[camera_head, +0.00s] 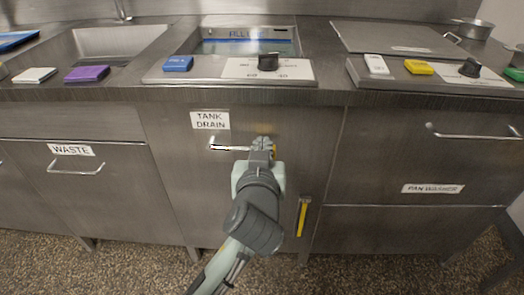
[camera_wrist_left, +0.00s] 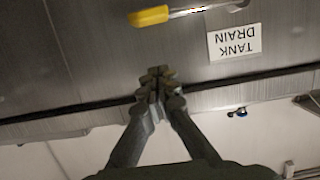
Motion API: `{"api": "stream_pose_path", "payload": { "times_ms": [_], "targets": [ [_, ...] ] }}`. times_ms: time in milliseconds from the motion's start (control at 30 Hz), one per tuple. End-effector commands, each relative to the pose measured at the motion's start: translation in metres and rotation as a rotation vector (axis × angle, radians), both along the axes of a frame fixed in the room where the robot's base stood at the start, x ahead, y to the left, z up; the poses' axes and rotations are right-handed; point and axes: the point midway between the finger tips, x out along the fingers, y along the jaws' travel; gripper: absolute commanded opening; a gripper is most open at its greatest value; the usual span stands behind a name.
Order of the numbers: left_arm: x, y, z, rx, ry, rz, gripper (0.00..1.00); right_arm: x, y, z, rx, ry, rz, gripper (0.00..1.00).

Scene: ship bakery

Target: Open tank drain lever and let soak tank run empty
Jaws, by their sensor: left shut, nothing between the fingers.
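The tank drain lever (camera_head: 228,148) is a horizontal steel bar on the cabinet front, under the "TANK DRAIN" label (camera_head: 210,120). Its yellow grip (camera_wrist_left: 150,16) shows in the wrist view, where the picture is upside down. My left gripper (camera_head: 262,145) is in front of the lever's right end and hides most of the grip in the head view. In the wrist view my left gripper (camera_wrist_left: 157,80) has its fingertips together and empty, apart from the grip in the picture. The soak tank (camera_head: 293,48) above holds water; its level is unclear. My right gripper is out of view.
A yellow-handled strip (camera_head: 303,216) is on the cabinet front at lower right. A waste door handle (camera_head: 76,167) is at left and a pan washer handle (camera_head: 470,132) at right. The counter's front edge (camera_head: 240,94) overhangs the lever area.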

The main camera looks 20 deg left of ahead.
Motion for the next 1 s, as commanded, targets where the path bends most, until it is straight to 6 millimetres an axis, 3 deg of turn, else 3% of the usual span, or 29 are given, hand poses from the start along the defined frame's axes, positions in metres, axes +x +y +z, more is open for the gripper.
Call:
{"api": "stream_pose_path", "payload": {
  "times_ms": [233, 300, 500, 1000],
  "targets": [
    [0.051, 0.016, -0.011, 0.004, -0.001, 0.001, 0.00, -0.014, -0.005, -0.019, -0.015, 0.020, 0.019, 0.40],
    [0.049, 0.015, -0.028, 0.004, 0.006, 0.001, 0.00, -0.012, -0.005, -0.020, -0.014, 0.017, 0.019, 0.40],
    [0.049, 0.014, -0.047, 0.002, 0.003, 0.000, 0.00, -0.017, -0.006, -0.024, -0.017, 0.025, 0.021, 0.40],
    [0.049, 0.014, -0.053, -0.001, 0.001, 0.001, 0.00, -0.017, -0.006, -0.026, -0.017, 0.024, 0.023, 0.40]
  ]
}}
